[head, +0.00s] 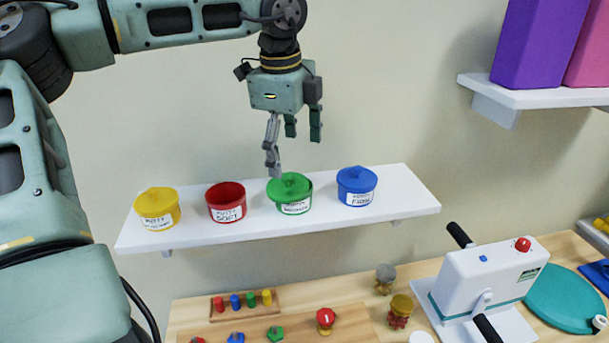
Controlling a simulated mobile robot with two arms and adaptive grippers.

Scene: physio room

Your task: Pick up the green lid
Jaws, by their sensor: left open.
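The green lid (290,185) rests on top of the green putty tub (309,201), slightly off to the left of it. The tub stands on a white wall shelf (395,182). My left gripper (293,150) hangs pointing down above the lid, with its fingers apart and nothing between them. Its left finger reaches lowest, close to the lid's upper left edge; I cannot tell whether it touches. My right gripper is out of view.
Below is a wooden table with a peg board (245,305), small jars and a white hand-crank device (488,275). A higher shelf (545,98) is at right.

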